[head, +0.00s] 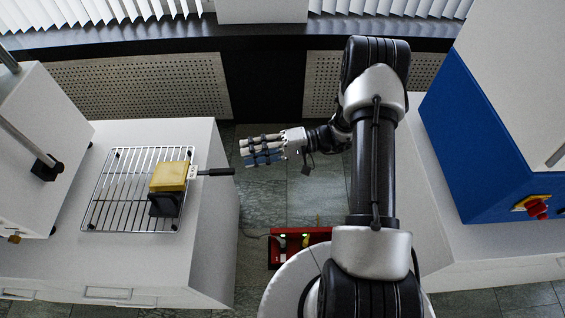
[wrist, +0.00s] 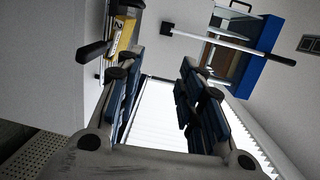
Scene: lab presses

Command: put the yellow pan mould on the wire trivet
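The yellow pan mould (head: 169,176) rests on the wire trivet (head: 110,201), toward its right side. Its black handle (head: 216,172) sticks out to the right past the trivet. A dark block-like part (head: 165,205) shows under its near side; I cannot tell whether it belongs to the mould. My gripper (head: 250,151) is to the right of the mould, apart from the handle, over the gap beside the table. In the wrist view my gripper's fingers (wrist: 160,85) stand apart with nothing between them. The yellow mould (wrist: 121,37) and its handle (wrist: 93,51) show there at upper left.
The white table (head: 215,225) carries the trivet, with a white press (head: 38,150) at its left. A blue and white machine (head: 480,150) with a red knob (head: 537,208) stands at right. A red box (head: 290,250) is on the floor between. The front of the table is clear.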

